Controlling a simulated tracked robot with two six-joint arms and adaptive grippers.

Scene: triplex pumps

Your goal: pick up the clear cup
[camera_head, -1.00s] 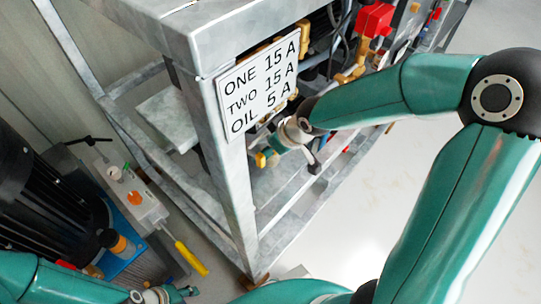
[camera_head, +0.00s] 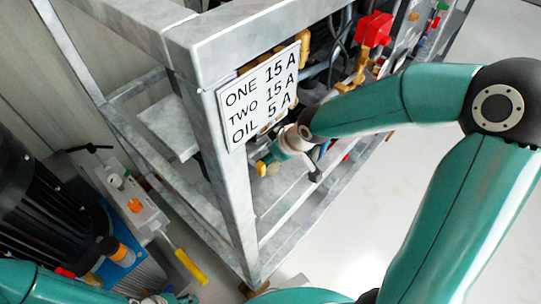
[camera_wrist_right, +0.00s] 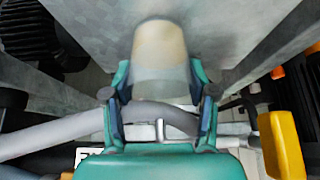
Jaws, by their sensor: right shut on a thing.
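The clear cup (camera_wrist_right: 160,62) is a pale, see-through tapered cup with a yellowish tint in the right wrist view. My right gripper (camera_wrist_right: 160,102) is shut on it, with one finger on each side. In the head view my right wrist (camera_head: 297,138) reaches in beside the grey metal frame, below the sign; I cannot make out the cup clearly there. My left gripper (camera_head: 168,299) is at the bottom edge of the head view, cut off, so its fingers cannot be judged.
The grey metal frame (camera_head: 238,215) with its white sign (camera_head: 260,95) stands close to my right wrist. A black motor (camera_head: 40,205), a blue tray (camera_head: 112,262) and a yellow-handled screwdriver (camera_head: 188,264) are at the lower left. Clear floor (camera_head: 350,225) lies right of the frame.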

